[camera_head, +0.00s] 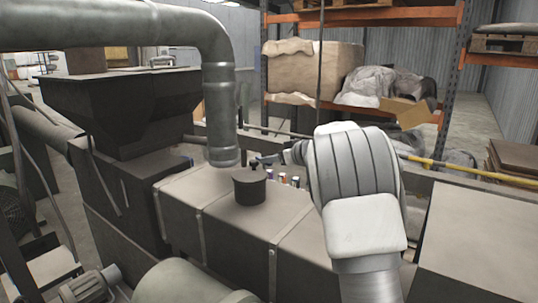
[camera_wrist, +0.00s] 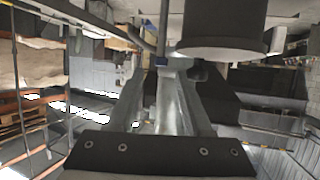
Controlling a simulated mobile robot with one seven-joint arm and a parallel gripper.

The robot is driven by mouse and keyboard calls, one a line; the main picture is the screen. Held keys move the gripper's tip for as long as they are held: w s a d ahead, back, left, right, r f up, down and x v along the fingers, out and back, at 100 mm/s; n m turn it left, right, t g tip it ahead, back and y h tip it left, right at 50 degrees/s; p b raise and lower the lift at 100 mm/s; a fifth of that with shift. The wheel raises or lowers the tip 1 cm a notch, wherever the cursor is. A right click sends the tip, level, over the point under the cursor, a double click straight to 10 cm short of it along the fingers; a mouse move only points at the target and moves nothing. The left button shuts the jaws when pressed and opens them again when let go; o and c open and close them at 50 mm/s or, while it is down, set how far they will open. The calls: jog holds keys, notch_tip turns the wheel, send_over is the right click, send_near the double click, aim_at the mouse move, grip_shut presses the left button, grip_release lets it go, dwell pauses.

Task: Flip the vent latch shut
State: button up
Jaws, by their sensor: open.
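I cannot single out the vent latch for certain. A dark, round, upright cylinder (camera_head: 249,188) stands on the brown casing; in the wrist view the cylinder (camera_wrist: 224,32) looms large at the top, right of the blue piece. In the head view my gripper (camera_head: 268,160) is small and partly hidden beside my white arm, just behind the cylinder.
The brown casing (camera_head: 220,205) spreads below the cylinder. A thick grey pipe (camera_head: 219,95) comes down close behind it on the left. A dark hopper (camera_head: 120,105) is at left; an orange-framed shelf (camera_head: 375,17) stands behind.

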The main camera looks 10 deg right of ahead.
jog(key=shift+x, duration=1.2)
grip_shut()
